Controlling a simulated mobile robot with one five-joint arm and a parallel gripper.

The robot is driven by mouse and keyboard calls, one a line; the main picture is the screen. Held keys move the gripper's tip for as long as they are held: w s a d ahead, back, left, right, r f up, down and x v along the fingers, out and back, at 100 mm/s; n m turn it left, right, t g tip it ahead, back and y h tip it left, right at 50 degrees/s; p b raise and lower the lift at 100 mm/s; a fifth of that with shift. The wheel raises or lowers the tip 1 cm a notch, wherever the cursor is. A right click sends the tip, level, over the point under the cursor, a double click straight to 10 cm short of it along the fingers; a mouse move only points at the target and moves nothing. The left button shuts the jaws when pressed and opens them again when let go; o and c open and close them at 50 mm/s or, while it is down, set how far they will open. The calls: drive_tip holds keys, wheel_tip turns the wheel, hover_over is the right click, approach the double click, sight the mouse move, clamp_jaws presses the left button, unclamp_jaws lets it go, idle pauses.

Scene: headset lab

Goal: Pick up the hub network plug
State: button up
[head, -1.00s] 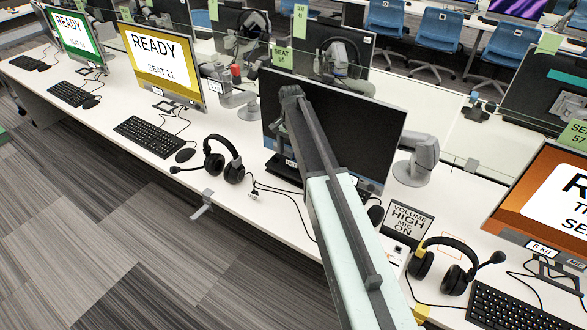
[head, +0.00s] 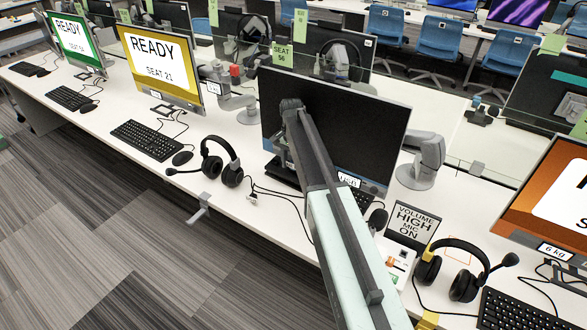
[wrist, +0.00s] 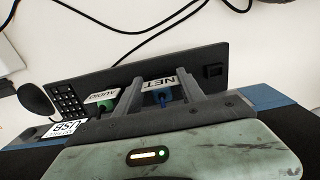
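In the wrist view my gripper (wrist: 159,90) is open, its two grey fingers apart. A blue plug (wrist: 164,98), under a tag reading NET (wrist: 158,83), shows between the fingers. I cannot tell whether either finger touches it. A green plug (wrist: 105,106) with an AUDIO tag (wrist: 101,95) is just left of the left finger. The plugs are in front of a long black panel (wrist: 215,57). A tag reading USB (wrist: 65,128) is at lower left.
Black cables (wrist: 150,28) run across the white desk. A dark mouse (wrist: 36,99) is at left in the wrist view. In the head view a headset (head: 220,160) is left of the monitor, and another headset (head: 463,270) and a volume sign (head: 412,225) are to its right.

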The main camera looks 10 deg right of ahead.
sight(292, 163)
drive_tip(key=shift+r+p, duration=0.55)
drive_tip(key=shift+r, duration=0.05)
wheel_tip(292, 163, up, 3)
drive_tip(key=p, duration=0.3)
drive_tip(key=shift+r, duration=0.2)
drive_tip(key=s, duration=1.6)
drive_tip(key=shift+r+p, duration=0.2)
drive_tip(key=shift+p, duration=0.25)
drive_tip(key=shift+r+p, duration=0.75)
drive_tip(key=shift+r, duration=0.05)
drive_tip(key=shift+a, duration=0.15)
